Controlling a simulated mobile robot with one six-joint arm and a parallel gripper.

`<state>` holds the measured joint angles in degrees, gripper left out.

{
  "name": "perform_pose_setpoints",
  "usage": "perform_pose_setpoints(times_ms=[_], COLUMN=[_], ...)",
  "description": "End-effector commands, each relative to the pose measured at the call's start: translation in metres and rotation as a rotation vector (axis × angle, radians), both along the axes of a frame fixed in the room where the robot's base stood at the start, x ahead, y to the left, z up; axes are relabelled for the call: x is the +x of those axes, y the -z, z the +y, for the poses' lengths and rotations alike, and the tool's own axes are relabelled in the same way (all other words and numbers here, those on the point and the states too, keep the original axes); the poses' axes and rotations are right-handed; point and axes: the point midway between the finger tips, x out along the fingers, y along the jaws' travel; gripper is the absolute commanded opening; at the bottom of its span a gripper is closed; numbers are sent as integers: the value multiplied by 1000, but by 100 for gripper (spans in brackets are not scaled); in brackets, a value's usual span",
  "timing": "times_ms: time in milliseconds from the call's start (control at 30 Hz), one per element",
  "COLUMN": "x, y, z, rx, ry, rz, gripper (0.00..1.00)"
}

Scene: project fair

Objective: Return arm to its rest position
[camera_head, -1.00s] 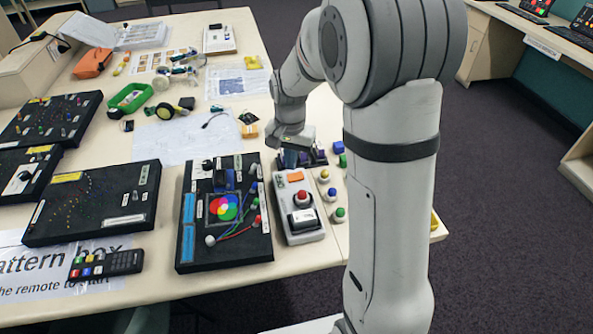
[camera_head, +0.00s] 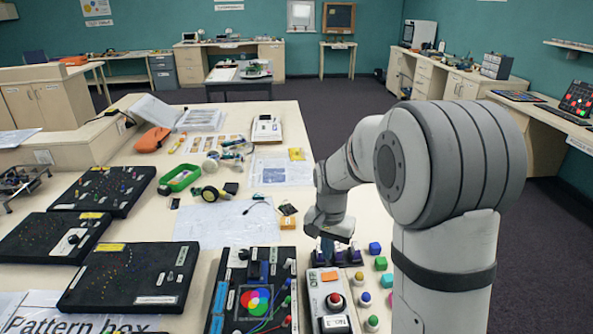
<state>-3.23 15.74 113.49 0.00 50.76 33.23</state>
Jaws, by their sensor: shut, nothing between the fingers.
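My arm rises at the right of the head view and bends over to the left, toward the table (camera_head: 130,215). Its end, my gripper (camera_head: 326,246), points down above the back end of the grey control box (camera_head: 333,322) with a red button. The fingers are small and mostly dark here, partly lost against dark purple-blue items (camera_head: 350,256) behind the box. They are shut, and I see nothing held. I cannot tell whether the fingertips touch anything.
A black panel with a colour wheel (camera_head: 256,300) stands left of the control box. Coloured blocks and buttons (camera_head: 380,264) lie right of it. Dark floor (camera_head: 330,110) is open behind the table.

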Motion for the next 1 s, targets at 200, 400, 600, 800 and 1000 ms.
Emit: perform_pose_setpoints(times_ms=[200,400,600,800,1000], x=[-34,-95,-157,-200,-215], y=[-35,-74,-94,-97,-96], z=[-6,-14,-21,-24,-27], rx=[0,-12,-38,-65,-77], ry=[-85,-230,-373,-479,-519], rz=[-53,-133,-208,-259,-275], gripper=[0,0,0,0,0])
